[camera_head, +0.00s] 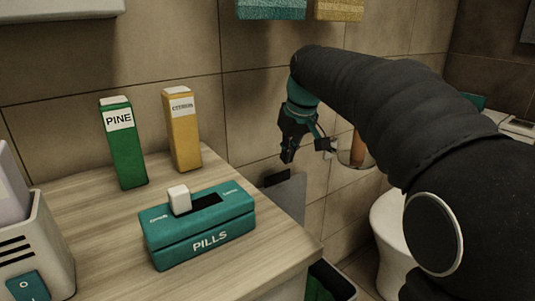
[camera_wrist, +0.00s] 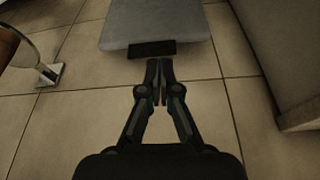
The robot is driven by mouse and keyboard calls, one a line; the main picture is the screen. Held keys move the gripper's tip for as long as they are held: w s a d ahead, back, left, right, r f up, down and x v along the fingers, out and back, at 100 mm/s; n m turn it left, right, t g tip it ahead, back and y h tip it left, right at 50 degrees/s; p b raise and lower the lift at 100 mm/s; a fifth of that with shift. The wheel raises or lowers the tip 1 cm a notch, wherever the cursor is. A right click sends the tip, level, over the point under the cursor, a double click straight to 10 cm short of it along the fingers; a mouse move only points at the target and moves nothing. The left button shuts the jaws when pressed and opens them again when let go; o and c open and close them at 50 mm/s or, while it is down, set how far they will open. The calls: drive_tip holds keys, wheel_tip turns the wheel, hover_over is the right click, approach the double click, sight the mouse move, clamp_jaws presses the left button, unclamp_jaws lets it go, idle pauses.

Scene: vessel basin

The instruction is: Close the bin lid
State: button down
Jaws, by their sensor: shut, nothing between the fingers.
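The bin (camera_head: 338,279) shows only partly at the bottom of the head view, dark-rimmed with green inside, beside the counter. A grey panel that looks like its lid (camera_head: 288,197) stands raised behind the counter's right edge, with a dark tab (camera_head: 276,178) at its top. In the wrist view the lid (camera_wrist: 155,20) is at the top, its dark tab (camera_wrist: 152,49) facing my gripper (camera_wrist: 158,66). My gripper, also in the head view (camera_head: 290,153), is shut and empty, close to the tab. I cannot tell whether they touch. The lid's hinge is hidden.
The wooden counter (camera_head: 95,240) holds a teal PILLS box (camera_head: 205,236), a green PINE carton (camera_head: 123,150), a yellow carton (camera_head: 183,135) and a pale appliance (camera_head: 40,245) at left. A white toilet (camera_head: 388,228) stands at right. Tiled wall lies behind.

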drive_tip(key=w+a+r+n+p, duration=0.1)
drive_tip(key=w+a, duration=0.2)
drive_tip(key=w, duration=0.2)
drive_tip(key=x, duration=0.9)
drive_tip(key=shift+s+d+f, duration=0.1)
drive_tip(key=shift+s+f, duration=0.1)
drive_tip(key=shift+f, duration=0.1)
drive_tip(key=shift+b, duration=0.35)
